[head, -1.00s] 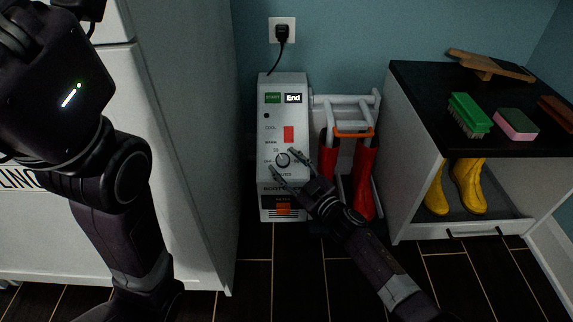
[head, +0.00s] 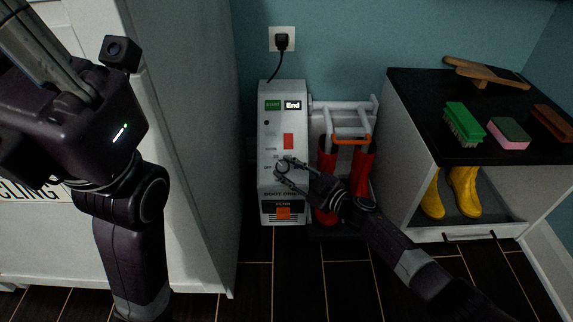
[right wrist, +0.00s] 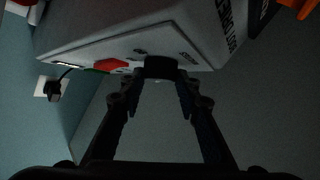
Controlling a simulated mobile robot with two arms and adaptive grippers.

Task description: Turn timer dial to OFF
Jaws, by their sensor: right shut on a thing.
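The timer dial (head: 282,166) is a small round knob low on the front of the white boot dryer unit (head: 267,150). My right gripper (head: 285,170) reaches in from the lower right, with one finger on each side of the dial. In the right wrist view, the dark dial (right wrist: 160,67) sits between the fingertips, and the gripper is shut on it. The fingers partly cover the dial and its markings, so I cannot read its setting. The display (head: 293,105) shows "End". My left arm is raised at the left, and its finger state is unclear.
A rack holding red boots (head: 362,170) stands just right of the unit, close to my right forearm. A white cabinet (head: 200,200) is at the left. A bench (head: 400,110) with brushes on top and yellow boots (head: 462,190) inside is at the right.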

